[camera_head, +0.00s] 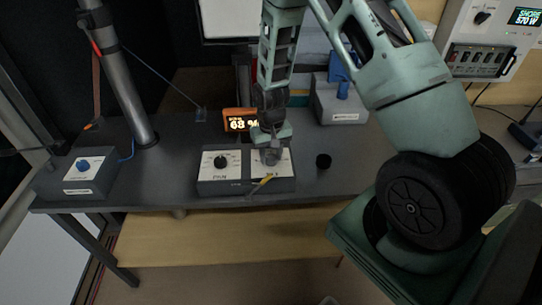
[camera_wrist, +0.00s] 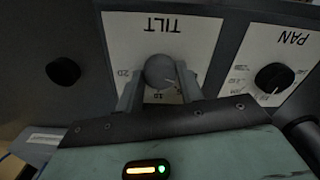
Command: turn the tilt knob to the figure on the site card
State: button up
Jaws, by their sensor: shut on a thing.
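The tilt knob (camera_wrist: 160,71) is a round grey knob on a white panel marked TILT (camera_wrist: 203,37), shown upside down in the wrist view. My gripper (camera_wrist: 159,82) has one finger on either side of the knob and is shut on it. The scale is partly hidden by the fingers; a 20 shows left of the knob and a 10 below it, and the exact setting cannot be told. In the head view my gripper (camera_head: 269,154) comes down over the right half of the grey control box (camera_head: 232,188) and hides most of the knob. I cannot make out a site card.
The black pan knob (camera_head: 220,161) is close on the left. An orange-lit display (camera_head: 241,122) stands behind. A loose black round piece (camera_head: 323,160) lies right. Boxes with a blue knob (camera_head: 82,165) and a blue lever (camera_head: 343,89) stand left and back right.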

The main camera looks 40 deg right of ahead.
aim_at(271, 157)
jog(key=shift+n, duration=0.6)
jog(key=o, duration=1)
jog(key=shift+r, duration=0.15)
notch_tip(271, 157, up, 17)
jog(key=b, duration=0.2)
jog(key=shift+b, duration=0.3)
jog(key=shift+r, duration=0.1)
